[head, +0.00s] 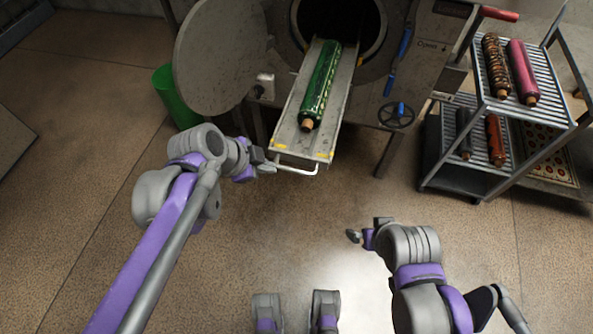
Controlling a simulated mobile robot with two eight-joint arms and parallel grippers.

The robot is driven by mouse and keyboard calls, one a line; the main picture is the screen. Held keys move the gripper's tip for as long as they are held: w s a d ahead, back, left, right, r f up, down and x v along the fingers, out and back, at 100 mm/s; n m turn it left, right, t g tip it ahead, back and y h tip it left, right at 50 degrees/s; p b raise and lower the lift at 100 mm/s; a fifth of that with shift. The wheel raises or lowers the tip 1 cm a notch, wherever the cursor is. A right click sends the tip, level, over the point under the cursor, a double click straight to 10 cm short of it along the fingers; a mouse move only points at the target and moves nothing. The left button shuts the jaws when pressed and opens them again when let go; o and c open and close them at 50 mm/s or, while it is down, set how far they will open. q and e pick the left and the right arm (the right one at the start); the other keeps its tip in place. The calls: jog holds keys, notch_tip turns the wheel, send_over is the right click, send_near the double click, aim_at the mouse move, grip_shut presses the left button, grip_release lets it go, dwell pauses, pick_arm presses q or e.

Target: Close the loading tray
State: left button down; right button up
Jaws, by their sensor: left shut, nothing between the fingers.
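The grey metal loading tray (284,140) sticks out of the round opening (366,18) of the machine. A green patterned rolled rug (318,88) lies lengthwise on it. A white bar handle (297,170) is at the tray's front end. My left gripper (272,168) is shut, with nothing held, at the left end of the handle; I cannot tell whether it touches. My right gripper (352,236) is low and to the right, apart from the tray; its fingers are too small to judge.
The round door (219,55) stands open on the left, near my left arm. A green bin (176,97) is behind it. A handwheel (396,115) is on the machine's right front. A rack (480,170) with several rolled rugs stands right. The floor in front is clear.

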pick_arm(q)
jog(key=w+d+m+h, duration=0.1)
jog(key=w+d+m, duration=0.1)
jog(key=d+m, duration=0.15)
jog(key=b, duration=0.2)
send_near(309, 164)
jog(key=x, duration=0.5)
jog(key=shift+f, duration=0.1)
pick_arm(e)
jog(key=f, duration=0.1)
jog(key=s+f, duration=0.1)
jog(key=shift+a+f, duration=0.15)
jog(key=shift+f, duration=0.15)
pick_arm(q)
jog(key=shift+w, duration=0.1)
